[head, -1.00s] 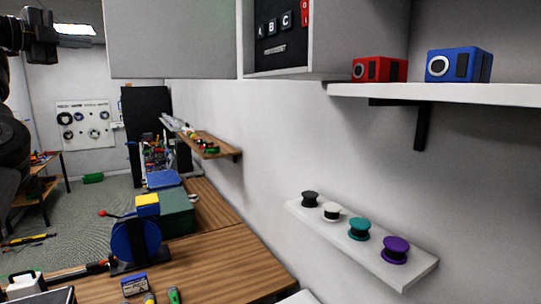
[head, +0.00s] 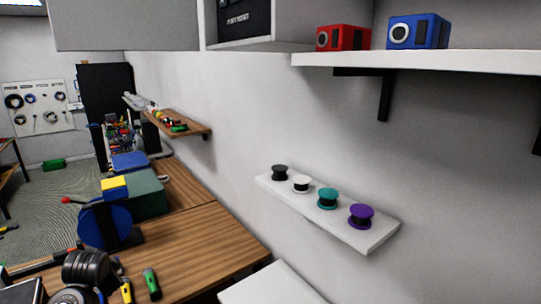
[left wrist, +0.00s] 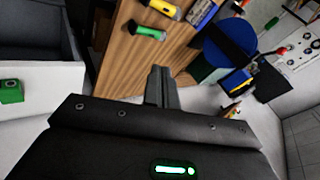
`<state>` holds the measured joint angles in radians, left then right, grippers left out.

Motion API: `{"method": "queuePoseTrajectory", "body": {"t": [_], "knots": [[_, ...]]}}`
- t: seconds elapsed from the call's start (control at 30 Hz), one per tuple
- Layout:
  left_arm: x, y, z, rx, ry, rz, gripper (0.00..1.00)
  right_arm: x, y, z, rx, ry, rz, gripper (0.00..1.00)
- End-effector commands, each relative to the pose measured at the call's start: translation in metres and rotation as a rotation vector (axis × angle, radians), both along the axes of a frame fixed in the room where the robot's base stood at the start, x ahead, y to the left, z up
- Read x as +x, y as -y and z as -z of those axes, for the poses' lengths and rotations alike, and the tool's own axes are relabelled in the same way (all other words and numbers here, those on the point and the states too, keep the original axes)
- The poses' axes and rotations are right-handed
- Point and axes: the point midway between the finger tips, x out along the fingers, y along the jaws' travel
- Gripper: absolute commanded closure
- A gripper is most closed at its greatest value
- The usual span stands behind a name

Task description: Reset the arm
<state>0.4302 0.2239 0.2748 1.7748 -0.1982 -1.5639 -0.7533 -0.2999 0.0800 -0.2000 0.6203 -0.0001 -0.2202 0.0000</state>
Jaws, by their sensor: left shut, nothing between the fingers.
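My left gripper (left wrist: 160,88) shows in the left wrist view with its two dark fingers together and nothing between them. Beyond the fingers are the wooden bench (left wrist: 128,70) and the pale surface beside it, and the fingers appear clear of the tools. In the head view, dark rounded parts at the lower left look like my own arm, but no fingertips can be made out there. My right gripper is in neither view.
The bench (head: 215,255) holds a blue reel (head: 100,225), a green box (head: 148,195) and a green-handled tool (head: 151,284). A wall shelf (head: 375,240) carries several spools. Red (head: 343,38) and blue (head: 418,31) boxes stand on a higher shelf (head: 450,61).

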Motion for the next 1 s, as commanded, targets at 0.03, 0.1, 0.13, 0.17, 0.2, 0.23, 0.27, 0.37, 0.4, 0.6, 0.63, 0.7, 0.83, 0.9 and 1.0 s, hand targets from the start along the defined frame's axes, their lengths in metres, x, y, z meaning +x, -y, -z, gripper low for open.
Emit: {"method": "queuePoseTrajectory", "body": {"t": [0.03, 0.1, 0.13, 0.17, 0.2, 0.23, 0.27, 0.37, 0.4, 0.6, 0.63, 0.7, 0.83, 0.9, 1.0], "knots": [[-0.028, 0.019, 0.031, -0.019, -0.026, -0.017, 1.00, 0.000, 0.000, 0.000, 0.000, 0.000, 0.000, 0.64], [-0.066, 0.047, 0.065, -0.060, -0.049, -0.050, 1.00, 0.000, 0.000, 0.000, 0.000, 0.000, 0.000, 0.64], [-0.083, 0.058, 0.078, -0.080, -0.059, -0.064, 1.00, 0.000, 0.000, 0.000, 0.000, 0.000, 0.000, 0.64], [-0.101, 0.070, 0.090, -0.101, -0.069, -0.077, 1.00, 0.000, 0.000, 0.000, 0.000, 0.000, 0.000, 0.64], [-0.125, 0.086, 0.104, -0.132, -0.082, -0.098, 1.00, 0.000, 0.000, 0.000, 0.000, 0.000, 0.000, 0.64], [-0.143, 0.097, 0.113, -0.156, -0.093, -0.112, 1.00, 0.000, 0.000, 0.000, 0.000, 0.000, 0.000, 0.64], [-0.160, 0.107, 0.120, -0.179, -0.101, -0.126, 1.00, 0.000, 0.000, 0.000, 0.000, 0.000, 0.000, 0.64], [-0.207, 0.134, 0.136, -0.246, -0.128, -0.170, 1.00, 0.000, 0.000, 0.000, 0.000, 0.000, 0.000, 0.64], [-0.223, 0.143, 0.140, -0.271, -0.138, -0.186, 1.00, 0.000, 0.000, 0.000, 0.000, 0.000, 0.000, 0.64], [-0.287, 0.178, 0.149, -0.373, -0.183, -0.255, 1.00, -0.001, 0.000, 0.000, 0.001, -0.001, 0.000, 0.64], [-0.296, 0.182, 0.149, -0.386, -0.190, -0.265, 1.00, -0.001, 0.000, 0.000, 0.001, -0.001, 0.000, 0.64], [-0.315, 0.192, 0.149, -0.418, -0.204, -0.289, 1.00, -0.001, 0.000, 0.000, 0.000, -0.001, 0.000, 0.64], [-0.349, 0.208, 0.147, -0.475, -0.233, -0.335, 1.00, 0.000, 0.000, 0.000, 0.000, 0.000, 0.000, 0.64], [-0.366, 0.216, 0.144, -0.507, -0.249, -0.361, 1.00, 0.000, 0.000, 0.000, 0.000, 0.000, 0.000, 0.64], [-0.363, 0.218, 0.172, -0.511, -0.259, -0.372, 1.00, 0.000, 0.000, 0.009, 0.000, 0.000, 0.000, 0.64]]}}
